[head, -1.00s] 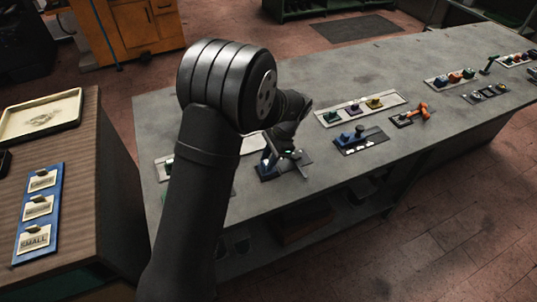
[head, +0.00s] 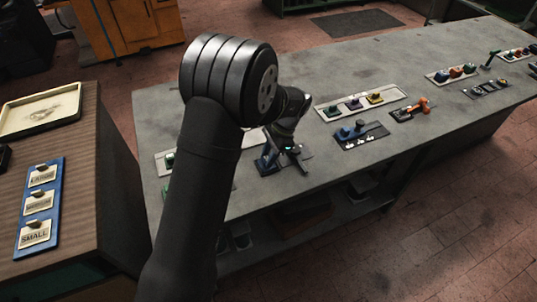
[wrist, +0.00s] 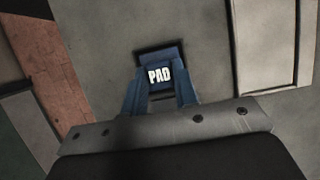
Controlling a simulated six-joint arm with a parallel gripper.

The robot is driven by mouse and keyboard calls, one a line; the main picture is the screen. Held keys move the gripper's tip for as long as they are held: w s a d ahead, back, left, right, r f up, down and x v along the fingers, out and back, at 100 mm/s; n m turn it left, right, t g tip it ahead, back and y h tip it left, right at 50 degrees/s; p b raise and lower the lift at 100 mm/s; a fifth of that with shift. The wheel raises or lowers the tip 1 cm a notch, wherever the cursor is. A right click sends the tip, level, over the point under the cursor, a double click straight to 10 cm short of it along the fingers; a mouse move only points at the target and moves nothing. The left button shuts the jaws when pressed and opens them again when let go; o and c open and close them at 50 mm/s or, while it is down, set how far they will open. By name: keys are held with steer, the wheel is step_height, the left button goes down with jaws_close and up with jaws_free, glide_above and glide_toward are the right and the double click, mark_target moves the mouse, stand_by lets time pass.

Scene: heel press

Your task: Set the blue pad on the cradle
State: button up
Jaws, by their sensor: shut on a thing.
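The blue pad (wrist: 159,75), with white lettering PAD, shows ahead of my gripper (wrist: 160,92) in the wrist view. My gripper is shut on it, with a blue-looking jaw on each side. A dark patch borders the pad's far edge; I cannot tell whether the pad touches it. In the head view my gripper (head: 289,150) is low over the near part of the bench, beside a dark blue fixture (head: 267,160) on a dark base. That fixture may be the cradle, but I cannot tell. The held pad is not clear there, as my arm and gripper cover part of the area.
The grey bench (head: 240,210) has free surface in front of and behind the fixture. To the right are a dark tray with blue pieces (head: 352,132), a pale tray (head: 335,112) with coloured pieces, and an orange tool (head: 424,105). A blue label board (head: 39,205) lies left.

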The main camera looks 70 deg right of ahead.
steer(key=shift+f, duration=0.1)
steer(key=o, duration=1.1)
steer(key=shift+c, duration=0.2)
steer(key=v, duration=1.7)
steer(key=shift+r, duration=0.2)
steer(key=shift+f, duration=0.15)
steer(key=x, duration=1.7)
steer(key=shift+f, duration=0.1)
